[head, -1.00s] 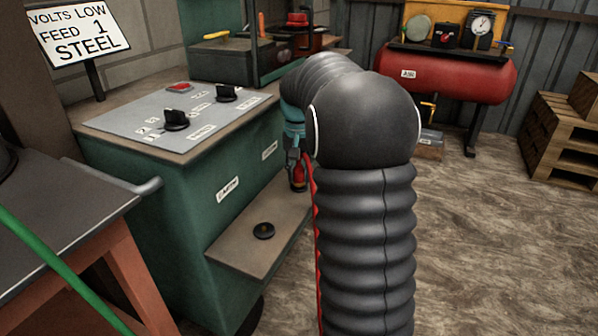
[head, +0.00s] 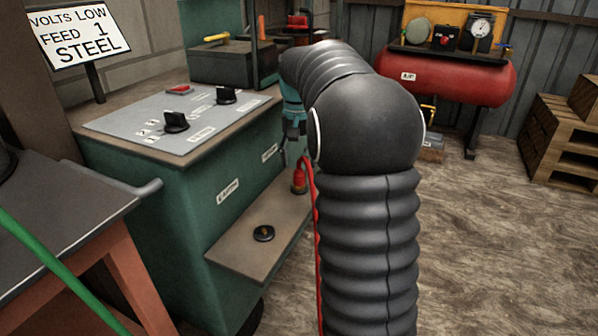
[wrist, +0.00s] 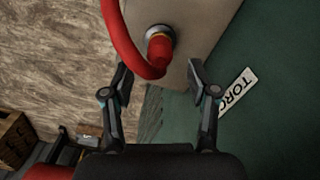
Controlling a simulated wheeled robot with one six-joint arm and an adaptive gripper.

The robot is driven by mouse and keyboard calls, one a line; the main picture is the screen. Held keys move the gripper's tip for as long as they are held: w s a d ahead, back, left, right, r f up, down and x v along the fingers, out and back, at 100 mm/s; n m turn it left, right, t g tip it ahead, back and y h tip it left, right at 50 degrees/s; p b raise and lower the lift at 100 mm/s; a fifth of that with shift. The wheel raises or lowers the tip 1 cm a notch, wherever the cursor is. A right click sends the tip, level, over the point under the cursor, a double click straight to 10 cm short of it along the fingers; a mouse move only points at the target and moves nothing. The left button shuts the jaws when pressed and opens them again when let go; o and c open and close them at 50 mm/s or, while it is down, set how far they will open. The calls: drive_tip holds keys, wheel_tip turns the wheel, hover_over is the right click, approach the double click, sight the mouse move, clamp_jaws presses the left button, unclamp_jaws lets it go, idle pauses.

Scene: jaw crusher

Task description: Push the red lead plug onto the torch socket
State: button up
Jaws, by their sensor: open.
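The red lead plug (head: 299,179) stands upright at the far end of the welder's shelf (head: 240,250). In the wrist view the plug (wrist: 159,48) sits on a grey round socket (wrist: 164,32), with a yellow band showing between them. The socket is mostly covered by the plug. The red lead (wrist: 115,28) curves away from the plug. A partly cut-off label reading "TORC" (wrist: 237,91) is on the green cabinet beside it. My gripper (wrist: 160,76) is open and empty, its fingers apart and clear of the plug. In the head view my gripper (head: 293,130) is above the plug, partly hidden by my arm.
A second, dark round socket (head: 263,233) on the near shelf is empty. The green cabinet (head: 160,220) with knobs rises beside the shelf. A workbench (head: 60,200) stands at left. A red compressor (head: 450,78) and pallets (head: 565,140) stand behind. Floor at right is clear.

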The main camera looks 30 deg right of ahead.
wheel_tip(320, 180, up, 7)
drive_tip(key=shift+f, duration=0.15)
drive_tip(key=shift+w, duration=0.1)
idle(0.5)
